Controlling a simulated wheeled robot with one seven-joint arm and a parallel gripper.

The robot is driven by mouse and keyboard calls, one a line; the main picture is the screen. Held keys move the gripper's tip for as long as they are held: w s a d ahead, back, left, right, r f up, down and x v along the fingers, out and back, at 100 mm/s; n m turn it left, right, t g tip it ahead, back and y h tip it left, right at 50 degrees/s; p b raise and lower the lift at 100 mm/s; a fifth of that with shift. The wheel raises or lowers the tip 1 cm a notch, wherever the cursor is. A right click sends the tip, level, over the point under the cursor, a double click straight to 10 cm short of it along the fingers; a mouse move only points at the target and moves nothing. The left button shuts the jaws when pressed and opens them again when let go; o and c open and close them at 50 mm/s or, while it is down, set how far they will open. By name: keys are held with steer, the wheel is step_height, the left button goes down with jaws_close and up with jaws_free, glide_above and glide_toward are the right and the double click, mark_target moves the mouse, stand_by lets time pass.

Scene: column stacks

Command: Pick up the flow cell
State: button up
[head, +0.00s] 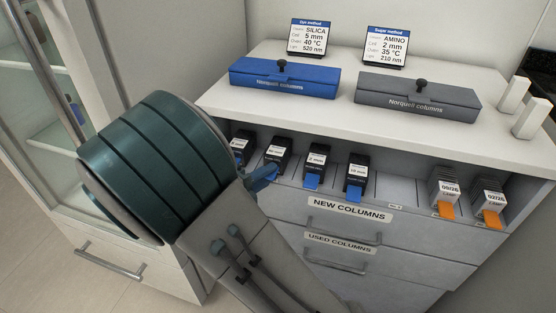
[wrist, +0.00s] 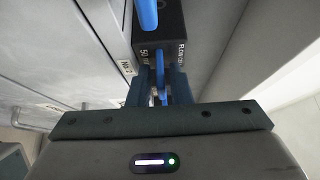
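Several black flow cells with white labels and blue tabs stand in a row in the open shelf bay, among them the 2 mm cell (head: 316,162) and the 10 mm cell (head: 356,172). My gripper (head: 268,176) is at the left part of the row, in front of the second cell from the left (head: 278,150), and hides its tab. In the wrist view my blue fingers (wrist: 161,92) stand either side of a narrow blue tab (wrist: 160,64) below a black cell (wrist: 172,28) marked 50. A gap shows between the fingers; contact with the tab is unclear.
Orange-tabbed stacks (head: 446,188) stand at the right of the bay. A blue case (head: 284,78), a grey case (head: 416,97) and two method signs sit on the counter above. Drawers (head: 345,232) lie below. A glass-fronted cabinet (head: 50,140) stands at left.

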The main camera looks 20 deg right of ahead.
steer(key=shift+d, duration=0.1)
jaws_close()
steer(key=shift+r, duration=0.15)
